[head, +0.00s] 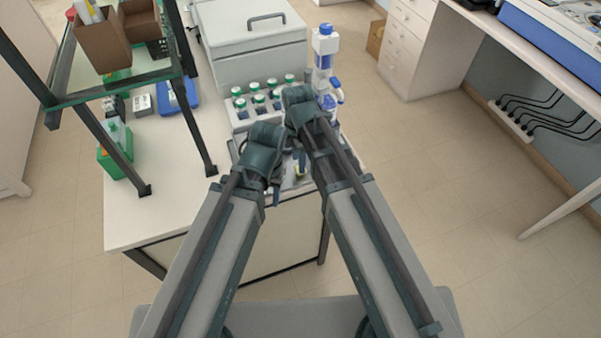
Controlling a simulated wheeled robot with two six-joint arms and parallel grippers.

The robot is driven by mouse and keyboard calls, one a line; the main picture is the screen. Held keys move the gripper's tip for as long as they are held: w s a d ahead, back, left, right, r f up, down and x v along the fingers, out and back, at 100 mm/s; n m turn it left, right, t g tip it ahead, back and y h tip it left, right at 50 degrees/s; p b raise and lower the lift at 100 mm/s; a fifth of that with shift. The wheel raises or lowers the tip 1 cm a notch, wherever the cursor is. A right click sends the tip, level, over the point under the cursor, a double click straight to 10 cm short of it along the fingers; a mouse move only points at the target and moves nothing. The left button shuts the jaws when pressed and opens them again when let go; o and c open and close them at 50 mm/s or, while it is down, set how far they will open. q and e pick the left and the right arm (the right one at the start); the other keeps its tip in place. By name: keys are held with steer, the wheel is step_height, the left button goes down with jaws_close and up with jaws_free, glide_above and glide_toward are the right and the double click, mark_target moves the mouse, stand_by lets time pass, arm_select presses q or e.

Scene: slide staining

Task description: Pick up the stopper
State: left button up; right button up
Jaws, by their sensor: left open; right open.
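I cannot make out the stopper for certain; it may be hidden under my arms or too small to tell. My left gripper (270,172) is over the front part of the white table (145,215), pointing down and open. My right gripper (298,125) is just behind it and to the right, also open, its fingertips mostly hidden by the arm. A tray or holder (300,182) with small items shows partly beneath and between the two grippers. I see nothing held in either gripper.
Several green-capped bottles (257,99) stand in a white rack behind the grippers. A blue-and-white bottle (324,48) stands at the back right. A grey lidded box (250,50) is behind. A dark-framed shelf (120,90) rises at left. The table's front left is clear.

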step_height(320, 180, down, 4)
steer(key=shift+d+r+b, duration=0.1)
steer(key=shift+r+b, duration=0.1)
steer(key=shift+b, duration=1.05)
steer(key=shift+r, duration=0.1)
jaws_close()
